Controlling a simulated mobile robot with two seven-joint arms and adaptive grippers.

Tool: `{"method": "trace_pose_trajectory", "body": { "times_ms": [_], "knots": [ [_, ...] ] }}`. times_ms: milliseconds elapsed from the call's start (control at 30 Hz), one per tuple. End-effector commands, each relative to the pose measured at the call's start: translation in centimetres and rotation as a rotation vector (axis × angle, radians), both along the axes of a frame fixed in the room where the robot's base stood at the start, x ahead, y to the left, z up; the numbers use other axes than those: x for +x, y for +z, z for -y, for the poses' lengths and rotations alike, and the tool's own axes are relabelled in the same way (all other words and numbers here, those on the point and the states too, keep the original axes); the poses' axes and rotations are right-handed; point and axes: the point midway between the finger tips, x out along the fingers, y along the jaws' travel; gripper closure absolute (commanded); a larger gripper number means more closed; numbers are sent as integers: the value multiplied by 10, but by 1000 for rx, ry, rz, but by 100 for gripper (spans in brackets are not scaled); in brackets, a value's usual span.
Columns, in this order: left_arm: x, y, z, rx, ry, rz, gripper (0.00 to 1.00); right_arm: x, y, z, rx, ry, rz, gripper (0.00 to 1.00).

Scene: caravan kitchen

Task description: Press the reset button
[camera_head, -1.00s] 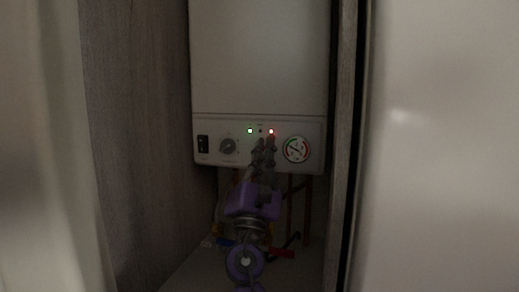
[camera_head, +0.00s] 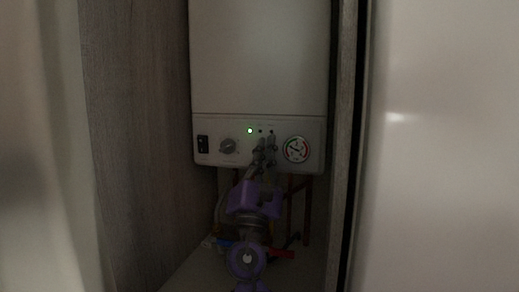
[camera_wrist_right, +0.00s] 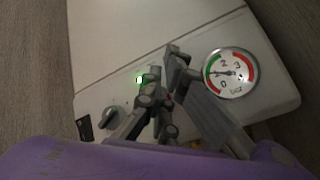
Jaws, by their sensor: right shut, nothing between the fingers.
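The white boiler (camera_head: 258,60) hangs in a narrow cupboard. Its lower front panel (camera_head: 312,128) carries a green light (camera_head: 250,131), lit, and two small dark dots to the right of it. The reset button cannot be made out; the fingers cover part of the panel below the dots. My right gripper (camera_head: 265,142) is in front of this part, its fingers shut with nothing between them. In the right wrist view the fingertips (camera_wrist_right: 165,66) lie over the panel between the green light (camera_wrist_right: 140,80) and the gauge; contact cannot be told. My left gripper is out of view.
A black switch (camera_head: 203,144) and a round knob (camera_head: 228,146) are left on the panel; a pressure gauge (camera_head: 296,149) is right. Pipes (camera_head: 307,212) run below. Wooden cupboard walls (camera_head: 140,130) stand close on both sides.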

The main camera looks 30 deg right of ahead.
Motion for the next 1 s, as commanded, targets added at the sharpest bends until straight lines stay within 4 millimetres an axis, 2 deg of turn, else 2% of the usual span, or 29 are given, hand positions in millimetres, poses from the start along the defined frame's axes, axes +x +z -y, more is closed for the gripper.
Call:
{"method": "trace_pose_trajectory", "body": {
  "times_ms": [567, 1000],
  "knots": [
    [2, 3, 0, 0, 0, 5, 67, -9, 0, -10, 1, 0, 0, 100],
    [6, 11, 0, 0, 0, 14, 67, -38, 0, -43, 1, 2, 0, 100]
  ]
}}
